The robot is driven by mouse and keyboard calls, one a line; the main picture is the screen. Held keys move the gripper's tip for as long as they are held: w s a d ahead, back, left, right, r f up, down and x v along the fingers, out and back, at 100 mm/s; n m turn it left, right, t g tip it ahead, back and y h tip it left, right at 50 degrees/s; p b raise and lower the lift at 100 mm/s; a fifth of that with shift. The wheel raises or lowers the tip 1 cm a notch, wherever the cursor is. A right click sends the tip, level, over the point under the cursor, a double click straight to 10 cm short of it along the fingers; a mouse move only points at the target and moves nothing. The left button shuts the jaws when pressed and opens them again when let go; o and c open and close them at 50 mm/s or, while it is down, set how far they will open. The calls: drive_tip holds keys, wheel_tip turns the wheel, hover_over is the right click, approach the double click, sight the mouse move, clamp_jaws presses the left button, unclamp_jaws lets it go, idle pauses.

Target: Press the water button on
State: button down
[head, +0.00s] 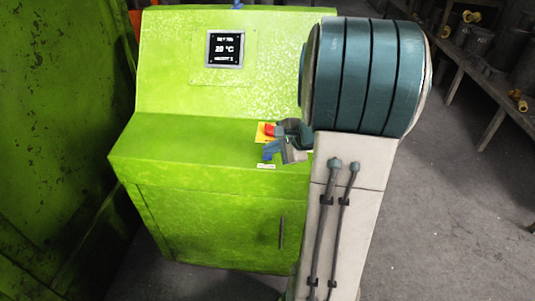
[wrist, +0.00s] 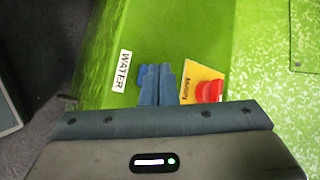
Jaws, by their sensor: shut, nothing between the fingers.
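A red knob on a yellow plate (wrist: 190,86) sits close beside my fingers. A green machine wall (head: 60,130) stands at left. A bench (head: 480,70) with metal parts stands at right.

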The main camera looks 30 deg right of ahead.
sight(271, 163)
drive_tip(key=r+p, duration=0.1)
drive_tip(key=r, duration=0.1)
drive_tip(key=r+p, duration=0.3)
drive_tip(key=r, duration=0.1)
drive_tip(key=shift+s+a, duration=0.25)
drive_tip(key=shift+s, duration=0.15)
idle(1.2)
